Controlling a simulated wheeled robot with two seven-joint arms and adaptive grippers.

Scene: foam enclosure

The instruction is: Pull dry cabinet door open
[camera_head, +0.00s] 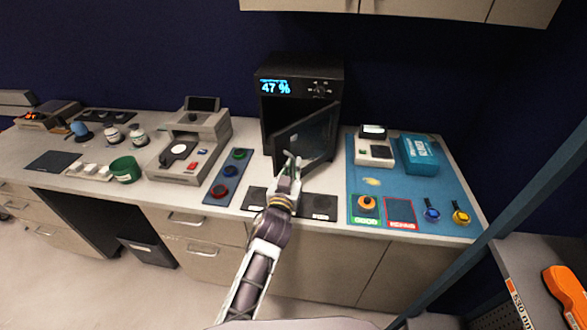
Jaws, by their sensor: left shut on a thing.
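The black dry cabinet (285,72) stands at the back of the counter, with a lit "47 %" readout on its top panel. Its dark door (313,138) is swung partly open, angled out toward the front, with its free edge at the left. A dark interior shows to the left of the door. My left gripper (291,161) is at the door's free front edge and is shut on the door's handle, which the fingers mostly hide. My left arm reaches up from the bottom of the view. My right gripper is not in view.
Left of the cabinet are a grey instrument (189,150) and a tray with coloured round pieces (228,177). Dark pads (319,206) lie in front. A blue mat (359,159) with several items is at the right. A blue post (520,207) crosses the right side.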

